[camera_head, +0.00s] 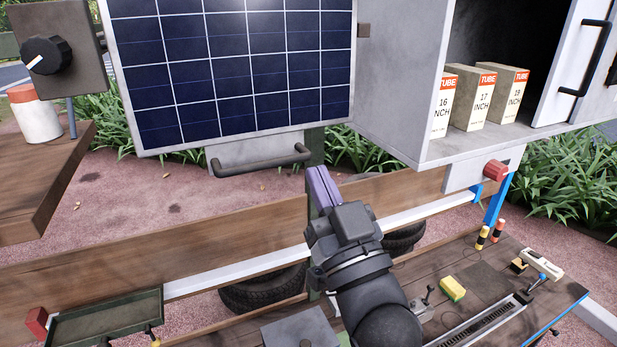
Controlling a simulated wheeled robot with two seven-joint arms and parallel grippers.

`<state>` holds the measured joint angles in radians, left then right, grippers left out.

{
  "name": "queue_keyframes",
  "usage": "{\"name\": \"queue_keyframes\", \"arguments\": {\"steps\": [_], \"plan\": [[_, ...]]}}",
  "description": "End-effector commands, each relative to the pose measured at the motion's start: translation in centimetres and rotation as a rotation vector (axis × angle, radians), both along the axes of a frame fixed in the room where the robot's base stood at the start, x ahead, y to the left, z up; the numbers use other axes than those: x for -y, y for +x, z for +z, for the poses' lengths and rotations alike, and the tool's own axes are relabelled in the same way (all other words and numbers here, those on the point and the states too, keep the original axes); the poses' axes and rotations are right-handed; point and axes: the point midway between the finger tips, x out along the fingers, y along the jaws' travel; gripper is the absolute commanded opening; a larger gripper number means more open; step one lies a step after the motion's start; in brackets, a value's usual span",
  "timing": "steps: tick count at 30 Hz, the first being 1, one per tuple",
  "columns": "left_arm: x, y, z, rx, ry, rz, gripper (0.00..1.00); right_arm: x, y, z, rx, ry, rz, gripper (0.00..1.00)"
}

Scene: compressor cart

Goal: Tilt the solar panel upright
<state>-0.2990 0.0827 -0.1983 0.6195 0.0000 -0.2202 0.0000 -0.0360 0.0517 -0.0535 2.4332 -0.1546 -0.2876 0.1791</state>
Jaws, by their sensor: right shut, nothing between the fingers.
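The solar panel (235,65), a dark blue grid of cells in a pale frame, fills the upper middle of the head view. Its face is towards me and its top edge is cut off. A dark grey bar handle (262,159) sits on a bracket below its lower edge. My right gripper (321,187), with purple fingers, is shut and empty. In the picture it is just right of and below the handle's right end, apart from it. My left gripper is not in view.
An open cabinet (400,95) with several tube boxes (487,97) stands at the right. A knob box (55,50) and wooden shelf (40,190) are at the left. A wooden beam (150,245) crosses below the panel. A workbench (480,275) with small tools is at the lower right.

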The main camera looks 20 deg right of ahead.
Motion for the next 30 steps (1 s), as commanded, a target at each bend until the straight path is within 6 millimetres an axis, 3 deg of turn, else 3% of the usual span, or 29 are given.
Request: {"name": "queue_keyframes", "arguments": {"steps": [1, 7, 19, 25, 30], "plan": [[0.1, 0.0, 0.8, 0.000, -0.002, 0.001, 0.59, 0.0, 0.9, 0.6, -0.001, 0.001, 0.001, 0.00], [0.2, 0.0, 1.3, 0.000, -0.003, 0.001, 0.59, -0.1, 3.4, -0.3, -0.001, 0.002, 0.001, 0.00], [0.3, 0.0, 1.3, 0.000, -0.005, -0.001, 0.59, -0.1, 4.1, -0.7, 0.001, 0.001, 0.001, 0.00], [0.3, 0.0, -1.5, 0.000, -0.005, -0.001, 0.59, -0.2, 5.7, -1.9, 0.064, 0.004, 0.000, 0.00], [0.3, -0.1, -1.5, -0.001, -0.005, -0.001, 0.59, -0.2, 6.2, -1.6, 0.078, 0.003, -0.001, 0.00]]}}
